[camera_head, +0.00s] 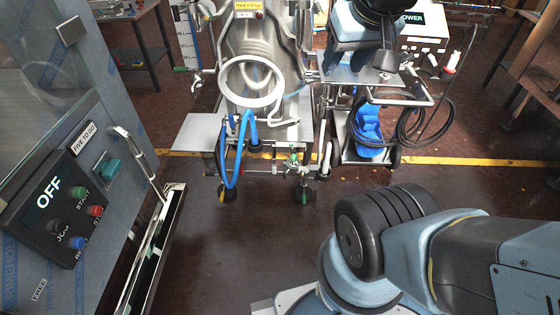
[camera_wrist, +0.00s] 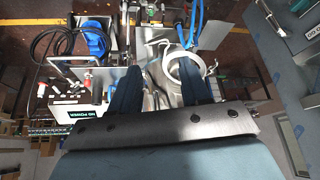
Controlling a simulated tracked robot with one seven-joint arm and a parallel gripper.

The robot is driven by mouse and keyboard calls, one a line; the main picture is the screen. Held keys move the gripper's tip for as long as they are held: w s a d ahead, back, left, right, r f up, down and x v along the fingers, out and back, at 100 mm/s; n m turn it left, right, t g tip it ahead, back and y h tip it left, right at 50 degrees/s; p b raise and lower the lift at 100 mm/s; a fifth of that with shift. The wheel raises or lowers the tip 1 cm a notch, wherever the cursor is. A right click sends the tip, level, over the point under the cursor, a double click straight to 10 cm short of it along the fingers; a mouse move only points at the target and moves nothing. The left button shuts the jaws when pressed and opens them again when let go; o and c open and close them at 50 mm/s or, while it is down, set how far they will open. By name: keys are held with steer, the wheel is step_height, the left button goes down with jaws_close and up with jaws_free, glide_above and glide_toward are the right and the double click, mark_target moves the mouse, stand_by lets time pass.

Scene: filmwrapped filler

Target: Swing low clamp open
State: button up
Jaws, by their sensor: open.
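The filler machine stands at the top centre of the head view, with a steel body and a white ring (camera_head: 279,90) at its front. A thin pale handle (camera_head: 284,121) shows at the ring's lower right; I cannot tell for sure whether it is the low clamp. In the wrist view the white ring (camera_wrist: 173,72) lies partly behind the right finger. My gripper (camera_wrist: 160,70) is open, with its two dark blue fingers apart and nothing clearly held between them. Its fingertips do not show clearly in the head view, and their distance to the clamp cannot be told.
Blue hoses (camera_head: 250,133) hang below the ring. A steel side plate (camera_head: 197,133) sticks out left. A control panel (camera_head: 66,210) marked OFF is at left. The floor (camera_head: 250,225) in front is clear.

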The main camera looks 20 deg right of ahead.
steer(key=w+f+n+g+h, duration=0.1)
steer(key=w+f+n+g, duration=0.35)
steer(key=w, duration=0.95)
steer(key=w+a+f+n+h, duration=0.2)
steer(key=w+a+f, duration=0.1)
steer(key=w+f, duration=0.5)
steer(key=w+a+f+n+h, duration=0.1)
steer(key=w+a+f, duration=0.3)
steer(key=f, duration=0.7)
steer(key=w+a+f+n+h, duration=0.2)
steer(key=w+f+n, duration=0.1)
steer(key=f, duration=0.8)
steer(key=w+a+f+n+h, duration=0.2)
steer(key=w+f+n+h, duration=0.15)
steer(key=f, duration=0.65)
steer(key=n+t+h, duration=0.2)
steer(key=n+t, duration=0.4)
steer(key=n, duration=0.4)
glide_toward(284, 174)
steer(key=shift+g, duration=0.25)
steer(key=x, duration=0.7)
steer(key=w+x, duration=0.1)
steer(key=x, duration=0.3)
steer(key=shift+a+f, duration=0.2)
steer(key=shift+f, duration=0.25)
